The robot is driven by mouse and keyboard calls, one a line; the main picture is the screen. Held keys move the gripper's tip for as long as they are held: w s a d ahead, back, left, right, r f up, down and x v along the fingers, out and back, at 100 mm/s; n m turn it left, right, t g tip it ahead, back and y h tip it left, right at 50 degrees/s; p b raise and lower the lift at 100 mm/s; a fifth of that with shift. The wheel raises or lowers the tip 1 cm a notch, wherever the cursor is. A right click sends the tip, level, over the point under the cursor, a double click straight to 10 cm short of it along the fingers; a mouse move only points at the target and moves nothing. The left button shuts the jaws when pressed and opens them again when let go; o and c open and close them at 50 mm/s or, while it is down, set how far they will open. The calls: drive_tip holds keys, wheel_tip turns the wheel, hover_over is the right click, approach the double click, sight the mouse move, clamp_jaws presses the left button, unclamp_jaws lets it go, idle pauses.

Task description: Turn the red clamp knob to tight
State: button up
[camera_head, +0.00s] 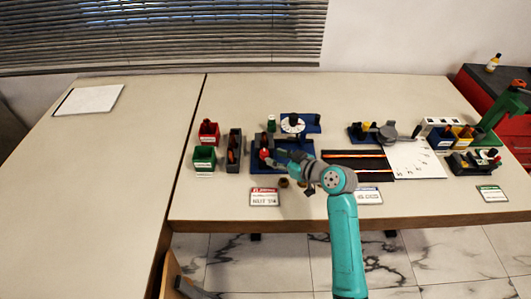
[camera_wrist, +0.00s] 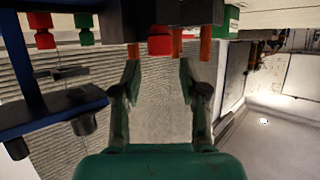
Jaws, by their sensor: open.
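The red clamp knob (camera_head: 264,153) sits on the blue gauge rig (camera_head: 262,168) on the table, just left of the end of my arm. In the wrist view a red knob-like part (camera_wrist: 159,43), which looks like the clamp knob, hangs below a dark block, centred ahead of the fingers. My gripper (camera_head: 273,158) is at the rig, close to the knob. In the wrist view my gripper (camera_wrist: 160,75) is open, with a finger on either side and nothing between the tips. The knob's turn position cannot be read.
Red (camera_head: 208,132) and green (camera_head: 204,159) bins and a grey holder (camera_head: 234,150) stand left of the rig. A white dial (camera_head: 293,124) stands behind. A red-edged label card (camera_head: 265,197) lies in front. The table's left part is mostly clear.

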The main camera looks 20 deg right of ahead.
sight(267, 154)
drive_tip(key=shift+x, duration=2.7)
drive_tip(key=shift+c, duration=0.3)
clamp_jaws()
